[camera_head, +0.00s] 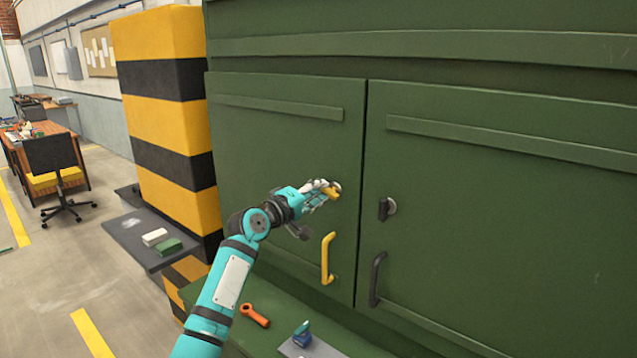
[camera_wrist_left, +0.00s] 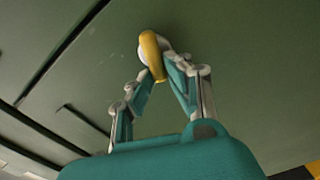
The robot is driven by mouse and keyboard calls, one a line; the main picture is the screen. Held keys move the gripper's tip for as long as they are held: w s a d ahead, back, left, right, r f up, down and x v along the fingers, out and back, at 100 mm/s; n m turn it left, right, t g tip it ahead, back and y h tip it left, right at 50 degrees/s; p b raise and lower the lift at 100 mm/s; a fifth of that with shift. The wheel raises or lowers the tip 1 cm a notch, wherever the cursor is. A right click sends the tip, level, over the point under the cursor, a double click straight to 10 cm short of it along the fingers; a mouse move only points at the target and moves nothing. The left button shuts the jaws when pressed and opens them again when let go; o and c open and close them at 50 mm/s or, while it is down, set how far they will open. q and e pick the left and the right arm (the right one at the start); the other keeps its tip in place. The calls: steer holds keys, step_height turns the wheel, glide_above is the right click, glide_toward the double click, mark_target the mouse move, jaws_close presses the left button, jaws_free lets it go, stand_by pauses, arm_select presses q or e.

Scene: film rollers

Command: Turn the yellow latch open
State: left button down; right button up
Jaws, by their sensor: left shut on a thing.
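The yellow latch (camera_head: 330,191) sits on the left green cabinet door (camera_head: 290,130), near its right edge. My left gripper (camera_head: 322,192) is at the latch, with its fingers shut on it. In the left wrist view, the yellow latch (camera_wrist_left: 152,55) with its pale round base stands between the fingertips of my left gripper (camera_wrist_left: 158,75). The fingers hide part of the latch in the head view. The left door looks closed. My right gripper is in neither view.
A yellow handle (camera_head: 328,258) is below the latch. The right door has a black latch (camera_head: 386,208) and black handle (camera_head: 376,279). An orange tool (camera_head: 255,315) and a blue object (camera_head: 302,333) lie on the green ledge below. A striped pillar (camera_head: 170,110) stands left.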

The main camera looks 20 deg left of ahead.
arm_select(q)
steer(key=shift+f+n+p, duration=0.2)
steer(key=shift+n+p, duration=0.4)
steer(key=shift+n, duration=0.5)
steer(key=shift+f, duration=0.1)
steer(key=c, duration=1.3)
jaws_free()
steer(key=shift+a, duration=0.1)
steer(key=v, duration=1.2)
